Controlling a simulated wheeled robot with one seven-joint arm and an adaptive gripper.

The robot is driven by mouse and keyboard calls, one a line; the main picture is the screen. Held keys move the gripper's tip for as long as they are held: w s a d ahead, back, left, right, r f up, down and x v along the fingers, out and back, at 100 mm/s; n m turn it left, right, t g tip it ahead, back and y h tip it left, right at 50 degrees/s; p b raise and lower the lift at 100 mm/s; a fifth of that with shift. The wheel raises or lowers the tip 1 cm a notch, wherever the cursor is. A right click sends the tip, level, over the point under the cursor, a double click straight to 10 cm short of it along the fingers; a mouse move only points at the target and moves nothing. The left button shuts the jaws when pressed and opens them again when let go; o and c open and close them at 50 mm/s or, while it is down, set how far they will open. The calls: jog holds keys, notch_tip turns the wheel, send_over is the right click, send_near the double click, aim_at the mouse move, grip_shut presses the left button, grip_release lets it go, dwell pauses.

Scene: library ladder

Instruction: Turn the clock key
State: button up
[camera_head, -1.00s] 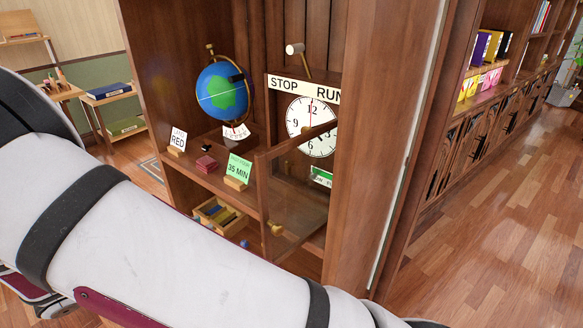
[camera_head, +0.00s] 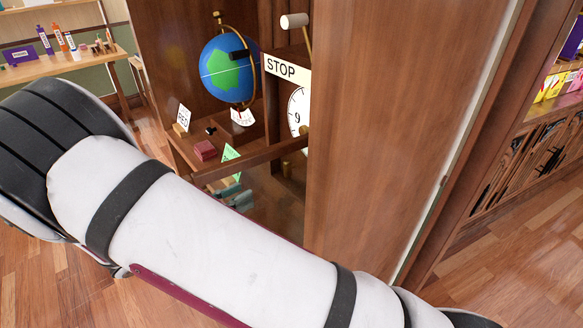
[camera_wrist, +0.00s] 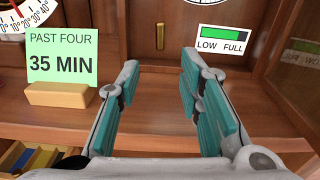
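The clock (camera_head: 298,112) stands in the wooden cabinet, its right part hidden behind the cabinet's side panel. In the wrist view only the bottom edge of its white dial (camera_wrist: 207,19) shows, at the top. A small upright brass piece (camera_wrist: 160,36) is on the wood below and left of the dial; I cannot tell whether it is the key. My gripper (camera_wrist: 162,70) is open and empty, its teal-padded fingers apart and pointing toward the clock case, short of the brass piece. In the head view its teal fingers show partly above my arm.
A green "35 MIN" card (camera_wrist: 62,58) on a wooden block stands left of my gripper. A LOW/FULL gauge card (camera_wrist: 221,43) is at the right. The glass door (camera_head: 262,200) stands open. A globe (camera_head: 228,70) and red box (camera_head: 205,150) are on the shelf.

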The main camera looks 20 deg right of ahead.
jog(key=x, duration=1.3)
jog(key=shift+d, duration=0.1)
grip_shut()
